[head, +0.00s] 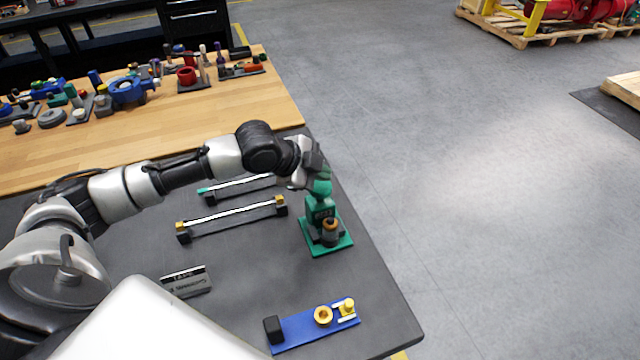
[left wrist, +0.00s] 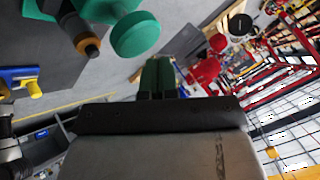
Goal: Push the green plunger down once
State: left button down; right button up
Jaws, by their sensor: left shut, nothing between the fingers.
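The green device (head: 318,213) stands upright on a green base plate near the right edge of the dark table, with a brass-and-black part at its front. Its round green plunger (head: 321,188) is at the top. My left gripper (head: 316,166) is right at the plunger, just above it in the head view; I cannot tell there whether they touch. In the left wrist view the plunger's round green head (left wrist: 136,36) shows up and left of the shut, empty fingers (left wrist: 158,75), with a small gap in the picture. My right gripper is not in view.
A blue plate with brass fittings (head: 300,330) lies at the table's front. Two bar-shaped parts, one a silver bar (head: 232,217), lie left of the device. A wooden bench (head: 225,120) holds several parts. Open floor lies right.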

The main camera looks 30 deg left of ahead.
aim_at(324, 186)
pick_arm(q)
jog(key=shift+f, duration=0.1)
jog(key=shift+f, duration=0.3)
jog(key=shift+f+b, duration=0.4)
jog(key=shift+f, duration=0.75)
dwell(1.2)
jog(key=shift+r, duration=0.1)
jog(key=shift+r+p, duration=1.45)
notch_tip(324, 186, up, 5)
jog(key=p, duration=0.5)
jog(key=shift+r, duration=0.1)
